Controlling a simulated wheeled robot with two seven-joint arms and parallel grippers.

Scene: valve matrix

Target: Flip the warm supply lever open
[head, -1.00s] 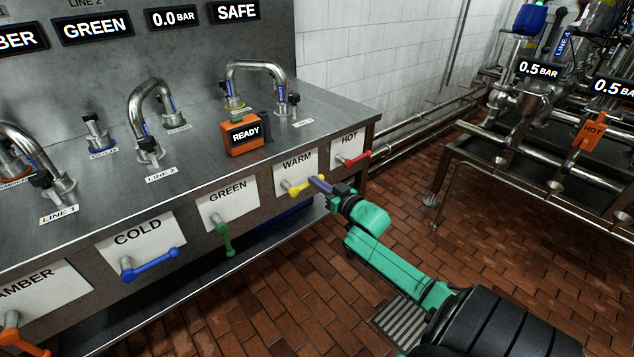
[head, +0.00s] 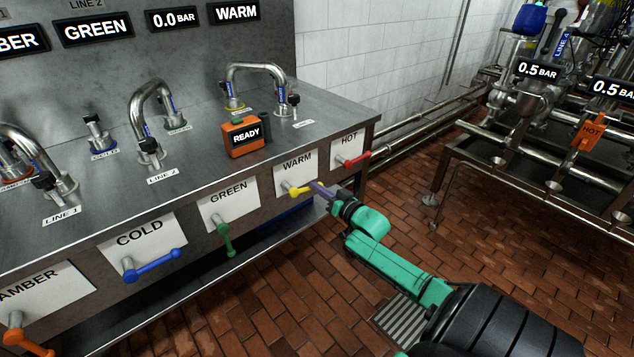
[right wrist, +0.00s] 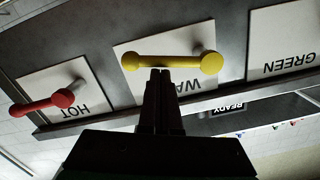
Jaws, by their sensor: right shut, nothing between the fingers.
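The yellow warm lever (head: 299,190) is on the WARM plate (head: 292,166) on the front of the steel bench. It points right from its pivot and lies about level, crosswise to the hanging green lever. My right gripper (head: 319,188) is shut and empty, with its fingertips at the lever's free part. In the right wrist view, which is upside down, the yellow lever (right wrist: 172,62) lies across the tips of the shut fingers (right wrist: 165,76). They appear to touch it. My left gripper is not in view.
The red HOT lever (head: 352,160) is close by on the right. The green lever (head: 225,240) hangs on the left, with the blue COLD lever (head: 152,265) beyond. The upper display (head: 236,12) reads WARM. An orange READY box (head: 243,138) stands on the bench.

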